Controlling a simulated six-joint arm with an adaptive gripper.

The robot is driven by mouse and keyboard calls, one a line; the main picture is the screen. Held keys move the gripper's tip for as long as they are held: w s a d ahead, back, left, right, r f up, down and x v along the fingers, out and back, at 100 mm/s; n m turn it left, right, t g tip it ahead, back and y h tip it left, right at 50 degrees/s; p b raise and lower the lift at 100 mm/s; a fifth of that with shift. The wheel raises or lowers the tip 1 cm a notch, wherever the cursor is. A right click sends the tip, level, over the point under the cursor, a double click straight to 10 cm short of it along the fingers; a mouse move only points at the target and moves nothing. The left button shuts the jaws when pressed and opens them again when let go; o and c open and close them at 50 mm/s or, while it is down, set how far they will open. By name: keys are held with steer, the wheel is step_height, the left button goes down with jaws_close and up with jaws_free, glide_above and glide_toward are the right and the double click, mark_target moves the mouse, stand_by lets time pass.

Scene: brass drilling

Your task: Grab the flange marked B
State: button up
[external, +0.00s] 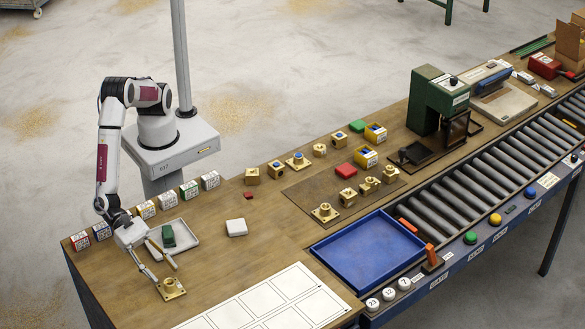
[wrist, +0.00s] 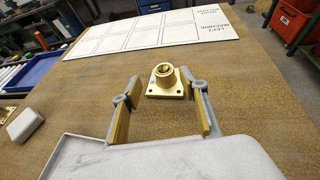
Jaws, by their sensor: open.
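A brass flange (external: 171,289) with a square base and a round hub lies on the wooden bench near its front left corner. In the wrist view the flange (wrist: 166,84) sits upright, hub up, between and slightly beyond my two fingertips. My gripper (external: 160,278) is open and reaches down beside it. In the wrist view my gripper (wrist: 163,92) has a finger on each side of the flange, apparently with a gap on both sides. I cannot read a letter on this flange. Two other brass flanges, at mid-bench (external: 325,212) and farther back (external: 297,161), show no readable mark.
A white marked sheet (external: 270,301) lies to the right. A blue tray (external: 368,250), a white block (external: 236,227) and several brass fittings stand farther right. Bench around the flange is clear.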

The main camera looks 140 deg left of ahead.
mark_target(172, 285)
steer(key=shift+w, duration=0.15)
steer(key=shift+d+x, duration=0.15)
steer(key=shift+x, duration=0.5)
steer(key=shift+d+x, duration=0.15)
steer(key=shift+x, duration=1.75)
steer(key=shift+d, duration=0.1)
jaws_close()
steer(key=shift+r, duration=0.1)
